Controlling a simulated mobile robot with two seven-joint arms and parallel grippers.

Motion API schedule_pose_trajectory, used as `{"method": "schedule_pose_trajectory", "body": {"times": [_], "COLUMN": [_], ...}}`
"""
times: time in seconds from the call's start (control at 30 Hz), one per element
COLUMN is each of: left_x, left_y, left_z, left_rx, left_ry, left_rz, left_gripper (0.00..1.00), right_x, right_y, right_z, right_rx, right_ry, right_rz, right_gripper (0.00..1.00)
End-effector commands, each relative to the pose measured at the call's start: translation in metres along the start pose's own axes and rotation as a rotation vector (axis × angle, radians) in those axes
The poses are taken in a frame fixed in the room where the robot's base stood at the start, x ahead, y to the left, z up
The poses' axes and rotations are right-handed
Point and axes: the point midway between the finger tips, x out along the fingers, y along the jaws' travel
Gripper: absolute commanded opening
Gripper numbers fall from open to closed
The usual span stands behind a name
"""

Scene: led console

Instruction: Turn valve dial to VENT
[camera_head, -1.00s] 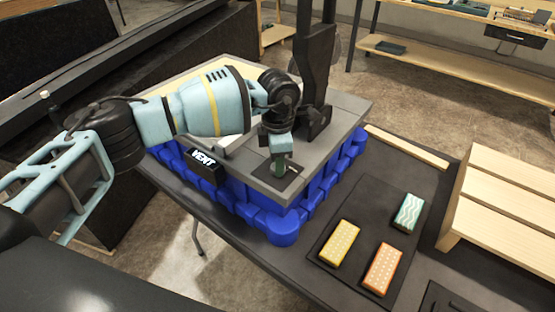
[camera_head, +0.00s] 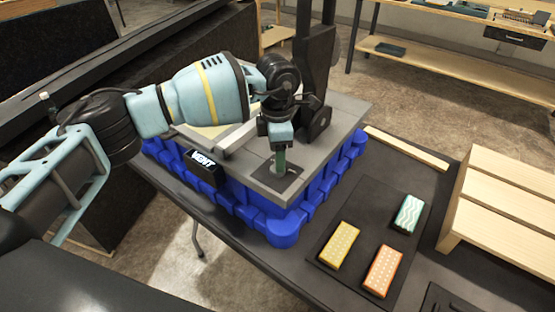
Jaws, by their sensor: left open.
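The console (camera_head: 345,107) has a grey top and a blue ribbed base. A black sign reading VENT (camera_head: 203,168) is on its front left edge. A dark square plate (camera_head: 292,183) lies at the top's near right corner. A green upright piece (camera_head: 280,161) shows over this plate, straight below my left wrist; I cannot tell whether it is the dial's handle or part of the gripper. My left gripper (camera_head: 280,150) is open and points down at the plate. Contact with the dial and the dial's pointing direction are hidden. My right gripper is out of view.
A tall dark upright part (camera_head: 318,60) stands close behind my left wrist. To the right, a dark mat (camera_head: 355,280) bears yellow (camera_head: 339,245), orange (camera_head: 383,270) and teal-white (camera_head: 409,213) blocks. A wooden slatted stand (camera_head: 500,205) is at the far right.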

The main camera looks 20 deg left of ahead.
Motion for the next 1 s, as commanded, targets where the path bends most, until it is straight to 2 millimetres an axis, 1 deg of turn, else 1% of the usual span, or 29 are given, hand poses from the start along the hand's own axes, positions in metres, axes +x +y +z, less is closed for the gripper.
{"method": "schedule_pose_trajectory", "body": {"times": [0.03,0.2,0.4,0.77,0.87,0.97,1.0], "left_x": [-0.009,-0.032,-0.044,-0.044,-0.042,-0.029,-0.019], "left_y": [0.001,0.001,0.000,0.000,-0.002,-0.016,-0.026], "left_z": [0.000,0.000,0.000,0.000,0.001,0.011,0.018], "left_rx": [0.000,-0.001,-0.001,-0.001,0.001,0.013,0.020], "left_ry": [-0.001,0.000,0.000,0.001,-0.004,-0.043,-0.074], "left_rz": [0.002,0.000,-0.001,-0.001,-0.008,-0.058,-0.097], "left_gripper": [0.57,0.57,0.57,0.57,0.57,0.57,0.57], "right_x": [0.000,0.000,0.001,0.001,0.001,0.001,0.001], "right_y": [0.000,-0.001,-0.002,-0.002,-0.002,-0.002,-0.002], "right_z": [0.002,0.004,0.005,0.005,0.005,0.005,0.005], "right_rx": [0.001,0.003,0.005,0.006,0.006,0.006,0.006], "right_ry": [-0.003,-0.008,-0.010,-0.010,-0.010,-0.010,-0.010], "right_rz": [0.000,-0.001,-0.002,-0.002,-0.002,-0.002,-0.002], "right_gripper": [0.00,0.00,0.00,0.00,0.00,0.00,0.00]}}
